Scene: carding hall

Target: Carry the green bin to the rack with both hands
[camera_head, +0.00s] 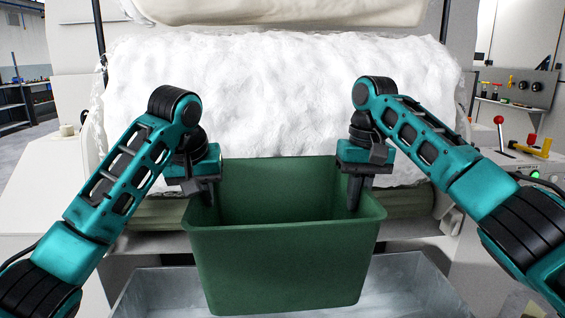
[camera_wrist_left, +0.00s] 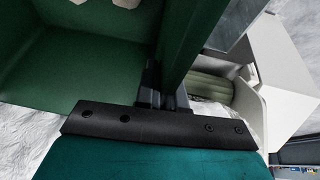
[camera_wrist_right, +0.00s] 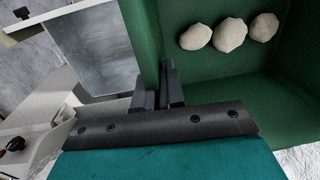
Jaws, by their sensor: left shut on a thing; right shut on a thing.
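The green bin (camera_head: 285,268) is in the middle of the head view, held upright in front of the carding machine. My left gripper (camera_head: 207,194) is shut on its left wall; in the left wrist view the fingers (camera_wrist_left: 162,92) pinch the wall. My right gripper (camera_head: 354,194) is shut on its right wall, and its fingers (camera_wrist_right: 170,88) clasp that wall in the right wrist view. Three pale round lumps (camera_wrist_right: 228,35) lie in the bin. A shelving rack (camera_head: 22,104) stands far off at the left; I cannot tell whether it is the task's rack.
White fluffy fibre (camera_head: 280,90) fills the machine behind the bin. A grey metal tray (camera_head: 415,285) lies below the bin. A control panel with a red-knobbed lever (camera_head: 499,120) and a green light is at the right.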

